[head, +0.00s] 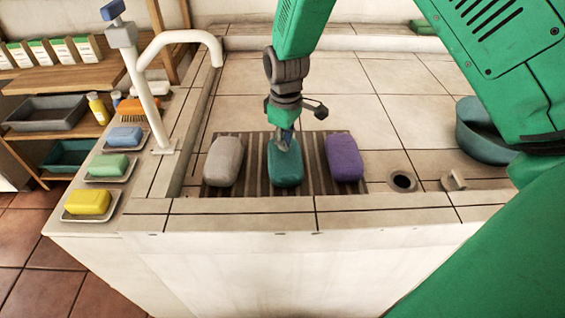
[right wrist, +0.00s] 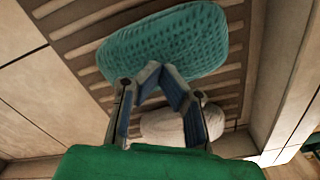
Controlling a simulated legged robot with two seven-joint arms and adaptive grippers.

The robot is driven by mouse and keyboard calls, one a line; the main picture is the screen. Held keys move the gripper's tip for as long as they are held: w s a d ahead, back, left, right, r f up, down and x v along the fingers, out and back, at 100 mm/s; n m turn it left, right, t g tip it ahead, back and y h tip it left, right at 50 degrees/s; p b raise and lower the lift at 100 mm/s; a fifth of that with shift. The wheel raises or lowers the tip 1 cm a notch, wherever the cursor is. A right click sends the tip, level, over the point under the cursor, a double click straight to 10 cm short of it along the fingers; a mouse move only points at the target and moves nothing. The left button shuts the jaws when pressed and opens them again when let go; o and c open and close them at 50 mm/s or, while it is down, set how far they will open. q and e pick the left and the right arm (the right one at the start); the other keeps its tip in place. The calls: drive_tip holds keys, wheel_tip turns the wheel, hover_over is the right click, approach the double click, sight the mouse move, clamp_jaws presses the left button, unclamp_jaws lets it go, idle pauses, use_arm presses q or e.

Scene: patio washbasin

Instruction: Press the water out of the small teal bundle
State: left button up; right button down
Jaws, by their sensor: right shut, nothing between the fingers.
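The small teal bundle (head: 285,168) lies on the dark ribbed drain rack in the basin, between a grey bundle (head: 223,160) and a purple bundle (head: 345,158). My right gripper (head: 287,143) is shut and empty, pointing down at the far end of the teal bundle. In the right wrist view its fingertips (right wrist: 162,75) meet at the edge of the teal bundle (right wrist: 165,42); I cannot tell whether they press on it. A pale bundle (right wrist: 170,127) shows behind the fingers there. My left gripper is not in view.
The ribbed rack (head: 314,172) sits by the basin's front rim (head: 260,205). A drain hole (head: 402,181) and a teal bucket (head: 482,132) are to the right. A tap (head: 150,85) and yellow (head: 88,201), green and blue soaps on dishes stand left. The tiled basin floor behind is clear.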

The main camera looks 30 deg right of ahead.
drive_tip(key=shift+f, duration=0.7)
drive_tip(key=shift+s+f, duration=0.1)
drive_tip(key=shift+s, duration=0.05)
idle(1.1)
drive_tip(key=shift+a+f, duration=0.1)
idle(1.1)
wheel_tip(320, 180, up, 8)
drive_tip(key=p, duration=0.8)
drive_tip(key=shift+r, duration=0.2)
drive_tip(key=shift+f, duration=0.1)
